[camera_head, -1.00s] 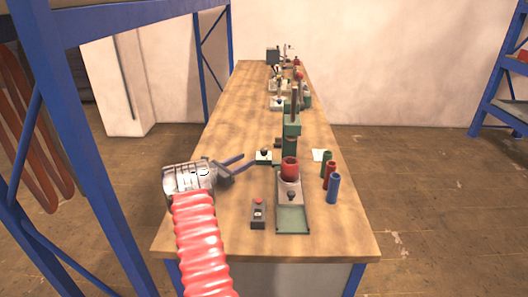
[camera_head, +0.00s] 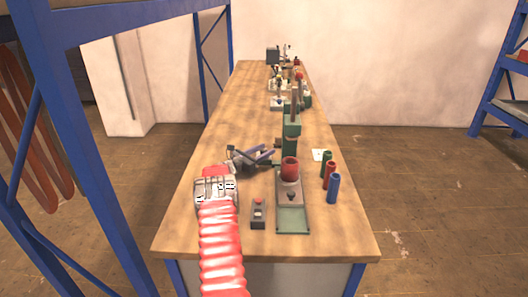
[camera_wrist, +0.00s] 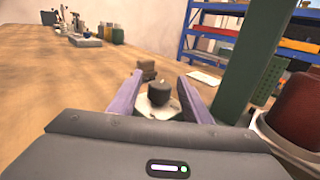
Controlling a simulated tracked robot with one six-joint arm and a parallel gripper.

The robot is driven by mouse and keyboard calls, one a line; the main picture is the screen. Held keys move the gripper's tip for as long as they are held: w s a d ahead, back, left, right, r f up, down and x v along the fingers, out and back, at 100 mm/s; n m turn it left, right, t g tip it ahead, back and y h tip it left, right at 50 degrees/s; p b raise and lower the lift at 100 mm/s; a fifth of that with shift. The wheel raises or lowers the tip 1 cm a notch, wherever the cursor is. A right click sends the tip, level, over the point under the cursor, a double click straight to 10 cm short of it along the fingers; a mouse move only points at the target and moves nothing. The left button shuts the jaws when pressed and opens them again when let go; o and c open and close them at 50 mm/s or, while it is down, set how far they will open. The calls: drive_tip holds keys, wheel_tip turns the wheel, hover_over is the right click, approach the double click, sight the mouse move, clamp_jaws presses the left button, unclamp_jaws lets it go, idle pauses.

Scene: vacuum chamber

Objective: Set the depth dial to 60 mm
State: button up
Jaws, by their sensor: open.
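The dial (camera_wrist: 158,91) is a dark round knob with a small light mark on top, on a pale round plate. In the wrist view it appears between the two purple fingers of my gripper (camera_wrist: 160,80), with a gap at each side. I cannot tell how far down the fingers reach around it, and no scale numbers can be read. In the head view my gripper (camera_head: 267,155) is low over the bench, left of the green press column (camera_head: 291,132), and hides most of the dial. The gripper is open and empty.
A red cup (camera_head: 289,170) stands at the press, close right of my gripper. A box with a red button (camera_head: 258,212) is in front. Green, red and blue cylinders (camera_head: 334,187) stand at the right. A brown block (camera_wrist: 149,69) lies beyond the dial. The bench's left side is clear.

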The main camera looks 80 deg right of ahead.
drive_tip(key=shift+c, duration=0.4)
drive_tip(key=c, duration=1)
drive_tip(key=shift+o, duration=0.2)
drive_tip(key=shift+n+t+h, duration=0.6)
drive_tip(key=shift+n+t, duration=0.1)
drive_tip(key=shift+t, duration=0.3)
drive_tip(key=shift+n+t+h, duration=0.5)
drive_tip(key=shift+n+t, duration=0.5)
drive_tip(key=shift+t, duration=0.3)
drive_tip(key=shift+n+t+h, duration=0.3)
drive_tip(key=shift+n+t, duration=0.9)
drive_tip(key=shift+t, duration=1.1)
drive_tip(key=o, duration=1)
